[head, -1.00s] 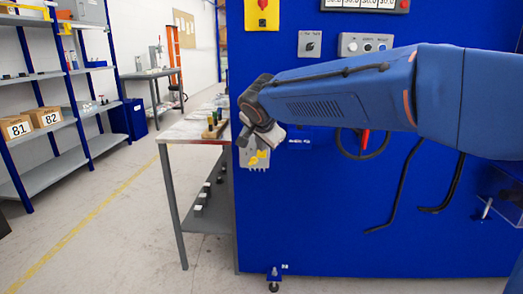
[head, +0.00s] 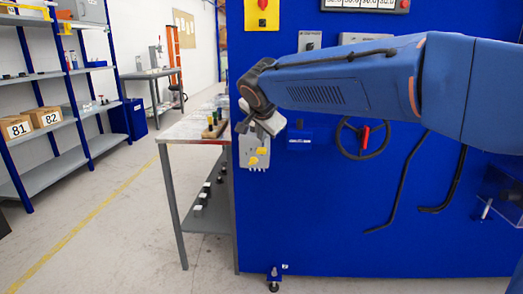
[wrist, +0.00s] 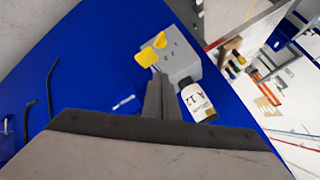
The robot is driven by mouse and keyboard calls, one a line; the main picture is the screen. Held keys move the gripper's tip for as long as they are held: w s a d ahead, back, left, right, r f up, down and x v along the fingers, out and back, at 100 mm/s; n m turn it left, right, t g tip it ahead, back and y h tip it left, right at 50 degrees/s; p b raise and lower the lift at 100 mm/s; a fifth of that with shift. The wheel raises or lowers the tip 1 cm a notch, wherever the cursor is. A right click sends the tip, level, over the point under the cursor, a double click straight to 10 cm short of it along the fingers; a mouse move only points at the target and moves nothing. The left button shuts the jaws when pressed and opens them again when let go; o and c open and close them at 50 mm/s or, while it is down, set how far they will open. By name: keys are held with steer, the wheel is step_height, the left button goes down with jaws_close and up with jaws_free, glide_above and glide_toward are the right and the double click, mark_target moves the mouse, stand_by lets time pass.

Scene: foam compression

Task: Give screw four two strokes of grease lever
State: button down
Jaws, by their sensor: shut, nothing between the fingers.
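A grey box (head: 253,143) with two yellow-tipped levers, an upper right one (head: 262,150) and a lower left one (head: 252,161), is fixed near the left edge of the blue machine panel. In the wrist view the grey box (wrist: 182,58) shows beyond my fingers, with its yellow knobs (wrist: 147,57) near the fingertips. My gripper (wrist: 160,80) is shut and empty. The fingertips lie close to the nearer knob; I cannot tell whether they touch. In the head view my wrist hides the top of the box. I see no readable screw numbers.
A white bottle marked A 12 (wrist: 197,100) shows right of my fingers. A handwheel with a red grip (head: 363,138) is to the right on the panel. A table (head: 190,130) stands left of the machine. The floor at left is clear.

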steer(key=shift+r, duration=2.05)
steer(key=s+d+f+n+g, duration=0.1)
steer(key=s+d+f, duration=0.2)
steer(key=s+d, duration=0.4)
steer(key=s+d+f+n+g+h, duration=0.1)
steer(key=s+d+f+n, duration=0.2)
steer(key=d, duration=0.6)
steer(key=s+d+f+g, duration=0.1)
steer(key=s+d+f, duration=0.2)
steer(key=s+d, duration=0.45)
steer(key=s+d+f+n, duration=0.1)
steer(key=s+d+f, duration=0.2)
steer(key=s+f, duration=0.2)
steer(key=s+d+f+n+g, duration=0.1)
steer(key=s+d+f, duration=0.2)
steer(key=s+f, duration=0.3)
steer(key=s+d+f+n, duration=0.2)
steer(key=s+f, duration=0.3)
steer(key=s, duration=0.5)
steer(key=shift+d+f, duration=0.25)
steer(key=shift+d, duration=0.25)
steer(key=shift+r, duration=0.1)
